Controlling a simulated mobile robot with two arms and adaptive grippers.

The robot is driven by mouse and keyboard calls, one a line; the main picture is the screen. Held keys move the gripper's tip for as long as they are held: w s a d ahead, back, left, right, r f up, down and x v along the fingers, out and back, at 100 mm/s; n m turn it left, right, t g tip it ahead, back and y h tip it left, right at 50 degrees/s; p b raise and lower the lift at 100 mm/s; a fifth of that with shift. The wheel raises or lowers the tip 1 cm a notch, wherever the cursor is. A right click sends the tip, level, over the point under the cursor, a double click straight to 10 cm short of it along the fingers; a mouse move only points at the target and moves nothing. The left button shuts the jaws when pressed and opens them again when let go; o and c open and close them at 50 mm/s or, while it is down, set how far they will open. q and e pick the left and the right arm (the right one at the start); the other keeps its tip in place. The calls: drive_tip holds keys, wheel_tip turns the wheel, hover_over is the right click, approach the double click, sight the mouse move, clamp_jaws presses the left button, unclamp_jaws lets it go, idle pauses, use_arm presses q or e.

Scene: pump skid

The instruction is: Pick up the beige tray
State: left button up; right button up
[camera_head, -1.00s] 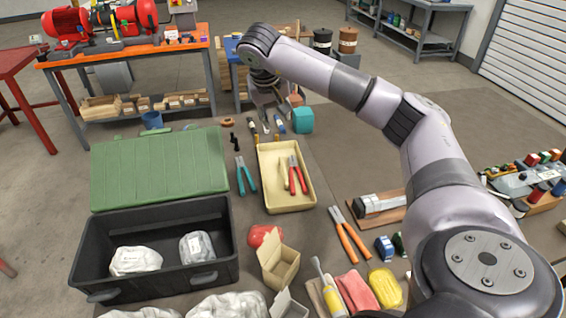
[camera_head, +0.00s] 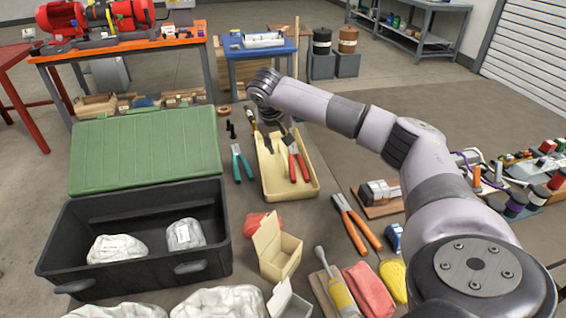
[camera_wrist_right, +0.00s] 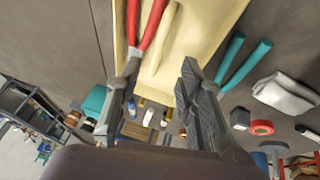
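The beige tray (camera_head: 273,184) lies on the workbench and holds red-handled pliers (camera_head: 299,165) and a light wooden-handled tool. It also fills the top middle of the right wrist view (camera_wrist_right: 207,28). My right gripper (camera_head: 272,138) is over the far end of the tray, partly hidden by its own wrist in the head view. In the right wrist view its two fingers (camera_wrist_right: 160,92) are apart, near the tray's end edge, with nothing held between them. I cannot tell whether a finger touches the tray. My left gripper is not in view.
Teal-handled pliers (camera_head: 242,162) lie left of the tray, near a green lid (camera_head: 145,150) and a black crate (camera_head: 130,285). Orange-handled pliers (camera_head: 355,222) lie to its right. A cardboard box (camera_head: 279,257) stands in front. Some bench surface right of the tray is clear.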

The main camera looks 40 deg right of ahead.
sight(283, 155)
drive_tip(key=x, duration=0.4)
drive_tip(key=shift+f, duration=0.1)
drive_tip(key=x, duration=0.3)
drive_tip(key=p+x, duration=0.1)
drive_tip(key=x, duration=0.1)
drive_tip(key=shift+w+d, duration=0.25)
drive_tip(key=shift+w, duration=0.05)
drive_tip(key=shift+c, duration=0.6)
clamp_jaws()
drive_tip(key=shift+r, duration=0.25)
